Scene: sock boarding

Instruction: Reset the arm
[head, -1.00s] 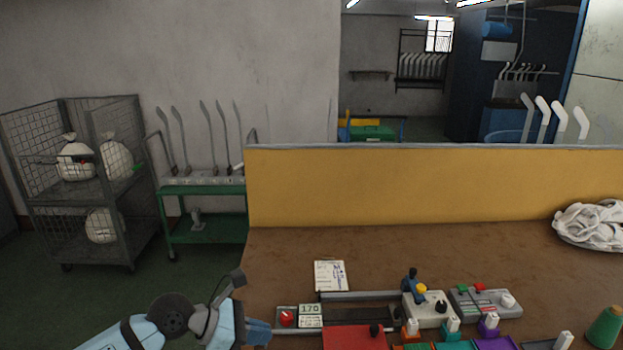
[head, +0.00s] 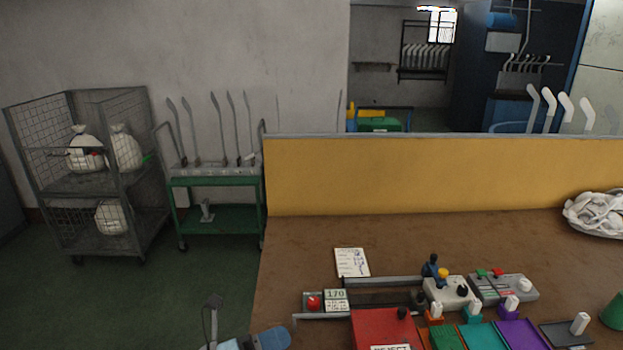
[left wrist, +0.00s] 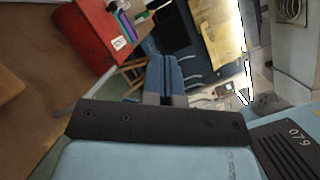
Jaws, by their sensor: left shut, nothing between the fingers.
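My left gripper (head: 270,339) shows at the bottom edge of the head view, left of the worktable's front left corner area. Most of that arm is below the frame. In the left wrist view the two fingers of my left gripper (left wrist: 161,75) are together, with nothing between them. My right gripper is not in either view.
The brown worktable (head: 300,240) carries a red box (head: 385,328), a grey control box (head: 448,292), coloured holders, a paper card (head: 351,262) and a white cloth pile (head: 597,214). A yellow panel (head: 430,175) stands behind. A green cart (head: 215,220) and wire cage trolley (head: 100,180) stand left.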

